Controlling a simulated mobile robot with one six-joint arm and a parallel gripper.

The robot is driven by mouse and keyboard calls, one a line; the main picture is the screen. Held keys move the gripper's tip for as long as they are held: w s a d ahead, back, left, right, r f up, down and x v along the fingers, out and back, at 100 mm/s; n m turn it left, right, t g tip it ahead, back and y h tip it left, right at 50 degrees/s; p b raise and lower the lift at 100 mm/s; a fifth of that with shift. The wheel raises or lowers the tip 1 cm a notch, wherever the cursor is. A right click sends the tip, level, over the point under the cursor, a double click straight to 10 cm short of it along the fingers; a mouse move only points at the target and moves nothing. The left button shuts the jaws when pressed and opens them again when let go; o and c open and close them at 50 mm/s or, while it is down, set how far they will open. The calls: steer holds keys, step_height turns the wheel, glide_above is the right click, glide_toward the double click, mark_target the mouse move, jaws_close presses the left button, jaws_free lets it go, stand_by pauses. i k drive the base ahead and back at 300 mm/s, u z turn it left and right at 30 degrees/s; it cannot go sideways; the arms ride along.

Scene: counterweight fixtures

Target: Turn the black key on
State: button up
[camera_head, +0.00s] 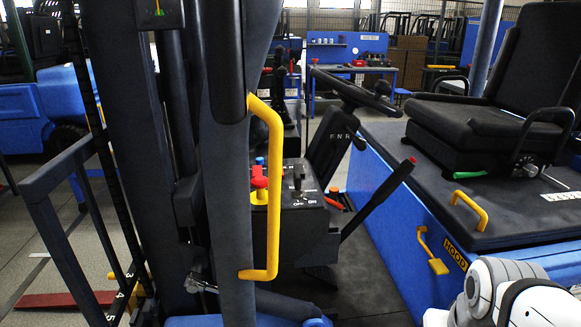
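The black key (297,178) stands upright in the top of a dark console (300,226) near the middle of the view. White OFF and ON marks are printed on the panel just in front of it. Its exact angle between the marks is too small to tell. A white and black part of my arm shows at the bottom right corner, well to the right of the console and nearer to me. My gripper's fingers are not in view.
A yellow grab handle (274,190) on a dark pillar stands left of the console, close to a red button (259,183). A steering wheel (352,90), a red-tipped lever (378,202) and a black seat (485,120) lie to the right. The floor between console and blue hood is open.

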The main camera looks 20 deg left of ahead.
mark_target(297, 179)
steer(key=u, duration=0.25)
steer(key=i, duration=0.55)
steer(key=u, duration=0.35)
steer(key=k, duration=0.9)
steer(key=u, duration=0.2)
steer(key=i, duration=0.9)
steer(key=z, duration=0.1)
